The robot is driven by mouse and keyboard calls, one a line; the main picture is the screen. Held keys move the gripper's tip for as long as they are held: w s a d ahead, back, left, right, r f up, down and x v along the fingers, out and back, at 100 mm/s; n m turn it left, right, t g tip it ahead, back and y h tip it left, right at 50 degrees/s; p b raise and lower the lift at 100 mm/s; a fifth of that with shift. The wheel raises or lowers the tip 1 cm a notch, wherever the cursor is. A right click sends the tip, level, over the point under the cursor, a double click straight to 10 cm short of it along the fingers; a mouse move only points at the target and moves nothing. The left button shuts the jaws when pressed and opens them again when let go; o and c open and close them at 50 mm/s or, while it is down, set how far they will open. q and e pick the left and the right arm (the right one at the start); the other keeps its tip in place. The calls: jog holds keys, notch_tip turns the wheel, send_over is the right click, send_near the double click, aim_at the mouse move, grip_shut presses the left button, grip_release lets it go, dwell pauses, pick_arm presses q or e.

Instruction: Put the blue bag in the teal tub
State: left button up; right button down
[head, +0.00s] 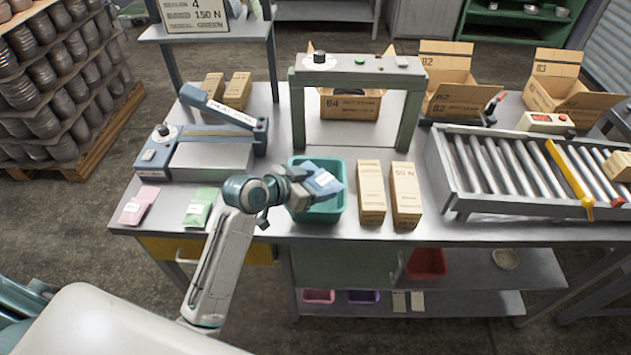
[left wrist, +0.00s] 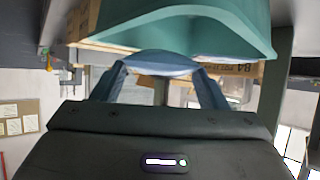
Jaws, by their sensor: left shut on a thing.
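The blue bag (head: 323,179), with a white label, is held over the teal tub (head: 335,215) on the bench. My left gripper (head: 305,188) is shut on the bag and sits above the tub's opening, hiding part of it. In the left wrist view the fingers (left wrist: 163,75) grip the blue bag (left wrist: 165,63) from both sides, and the teal tub (left wrist: 180,25) fills the top of the picture. I cannot tell how high the bag is above the tub's floor. My right gripper is not in view.
A pink bag (head: 138,206) and a green bag (head: 201,207) lie at the left of the bench. A sealing machine (head: 200,150) stands behind them. Two tall cartons (head: 371,190) stand just right of the tub. A grey frame (head: 357,75) rises behind; a roller conveyor (head: 510,170) is at right.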

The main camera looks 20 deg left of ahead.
pick_arm(q)
jog(key=shift+f, duration=0.2)
jog(key=o, duration=1)
jog(key=shift+o, duration=0.2)
jog(key=shift+r, duration=0.15)
jog(key=shift+r+p, duration=0.3)
jog(key=shift+r, duration=0.2)
jog(key=b+v, duration=0.3)
jog(key=v, duration=0.9)
